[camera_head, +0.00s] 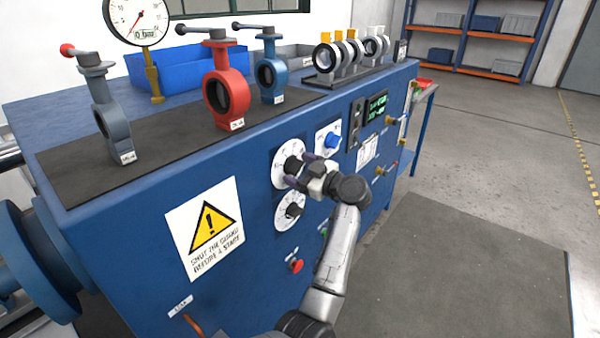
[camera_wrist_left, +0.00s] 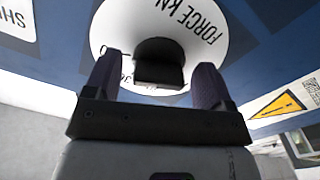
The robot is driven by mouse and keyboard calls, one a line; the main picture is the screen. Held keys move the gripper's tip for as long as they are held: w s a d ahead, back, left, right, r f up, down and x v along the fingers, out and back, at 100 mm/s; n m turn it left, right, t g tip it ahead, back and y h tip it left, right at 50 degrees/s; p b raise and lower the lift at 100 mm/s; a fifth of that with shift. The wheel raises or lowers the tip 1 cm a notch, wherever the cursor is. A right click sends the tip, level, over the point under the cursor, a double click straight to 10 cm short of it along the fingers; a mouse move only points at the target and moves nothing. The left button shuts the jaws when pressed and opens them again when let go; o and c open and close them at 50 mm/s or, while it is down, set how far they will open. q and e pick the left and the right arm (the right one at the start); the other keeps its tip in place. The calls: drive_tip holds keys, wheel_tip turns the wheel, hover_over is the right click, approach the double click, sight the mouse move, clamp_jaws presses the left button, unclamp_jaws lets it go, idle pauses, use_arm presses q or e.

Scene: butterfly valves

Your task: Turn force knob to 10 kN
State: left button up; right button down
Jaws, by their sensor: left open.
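The force knob (camera_head: 292,165) is black and sits on a white round dial (camera_head: 284,154) on the blue front panel. In the left wrist view the dial (camera_wrist_left: 205,20) reads "FORCE KN" upside down, and the black knob (camera_wrist_left: 160,62) stands between my fingers. My left gripper (camera_head: 303,171) is open at the dial, with dark purple fingers. In the wrist view its fingers (camera_wrist_left: 158,78) lie on either side of the knob, with visible gaps. The knob's pointer and the scale reading are too small or hidden to tell. My right gripper is not in view.
A second dial (camera_head: 289,209) is just below, and a blue knob (camera_head: 332,140) is to the right. A red button (camera_head: 296,265) is lower down. Butterfly valves, including a red one (camera_head: 224,92), stand on the bench top. The floor (camera_head: 470,150) at right is clear.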

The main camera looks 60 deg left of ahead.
use_arm(q)
drive_tip(key=shift+c, duration=0.4)
drive_tip(key=c, duration=0.9)
drive_tip(key=shift+o, duration=0.2)
